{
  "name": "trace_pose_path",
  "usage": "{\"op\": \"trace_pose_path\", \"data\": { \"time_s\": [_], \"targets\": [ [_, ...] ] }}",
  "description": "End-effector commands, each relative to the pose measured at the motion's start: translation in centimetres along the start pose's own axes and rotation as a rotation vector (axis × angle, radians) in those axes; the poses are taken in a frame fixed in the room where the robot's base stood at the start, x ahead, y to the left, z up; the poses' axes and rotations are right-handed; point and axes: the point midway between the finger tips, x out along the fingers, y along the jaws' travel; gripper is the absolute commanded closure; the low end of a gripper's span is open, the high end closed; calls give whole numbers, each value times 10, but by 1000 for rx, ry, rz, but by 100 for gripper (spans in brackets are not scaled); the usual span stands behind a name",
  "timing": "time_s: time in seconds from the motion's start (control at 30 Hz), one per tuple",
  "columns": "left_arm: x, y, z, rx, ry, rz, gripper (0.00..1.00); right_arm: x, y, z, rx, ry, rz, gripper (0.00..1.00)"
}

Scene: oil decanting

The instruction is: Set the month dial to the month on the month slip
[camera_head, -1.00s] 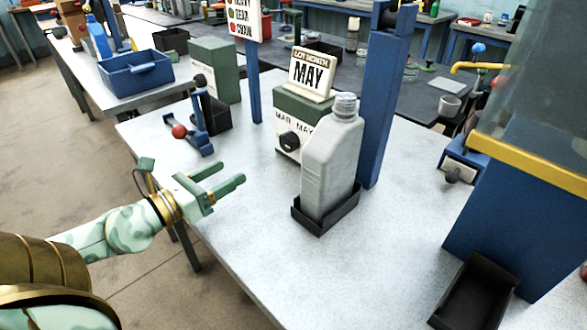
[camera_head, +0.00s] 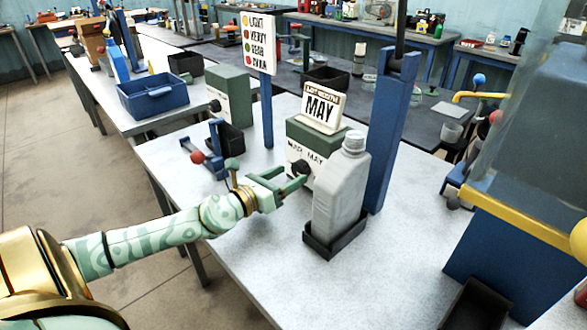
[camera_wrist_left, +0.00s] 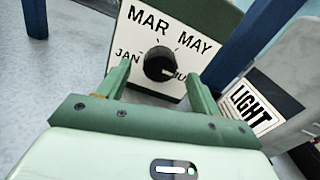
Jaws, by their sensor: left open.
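The month slip (camera_head: 322,107) reads MAY and stands on top of the green dial box (camera_head: 325,137). The black month dial (camera_head: 300,167) is on the box's white front; it also shows in the left wrist view (camera_wrist_left: 159,64). Around it I read JAN, MAR, MAY and a partly hidden label starting JU. The dial's pale mark points to the right and slightly down, toward the JU label. My left gripper (camera_head: 292,178) is open in front of the dial, its fingers on either side of it in the wrist view. I cannot tell whether they touch it. My right gripper is not in view.
A grey bottle (camera_head: 340,195) in a black tray (camera_head: 335,243) stands right of my left gripper, close by. A blue post (camera_head: 393,140) rises behind it. A red-knobbed blue lever stand (camera_head: 216,150) is to the left. The table's front middle is clear.

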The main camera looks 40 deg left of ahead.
Motion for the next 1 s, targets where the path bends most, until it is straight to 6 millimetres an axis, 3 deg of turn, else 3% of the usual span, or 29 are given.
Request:
{"op": "trace_pose_path", "data": {
  "time_s": [0.23, 0.57, 0.6, 0.77, 1.0],
  "targets": [
    [27, 0, 1, 1, -2, 0, 35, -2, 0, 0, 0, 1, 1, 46],
    [32, 0, 0, 0, -1, 0, 35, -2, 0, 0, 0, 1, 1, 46],
    [31, 0, 0, 0, -1, 0, 38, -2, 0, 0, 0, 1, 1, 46],
    [31, 0, 0, 0, -1, 0, 80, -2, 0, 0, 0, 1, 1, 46],
    [31, 0, 0, -10, -1, 0, 80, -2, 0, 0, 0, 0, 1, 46]
  ]
}}
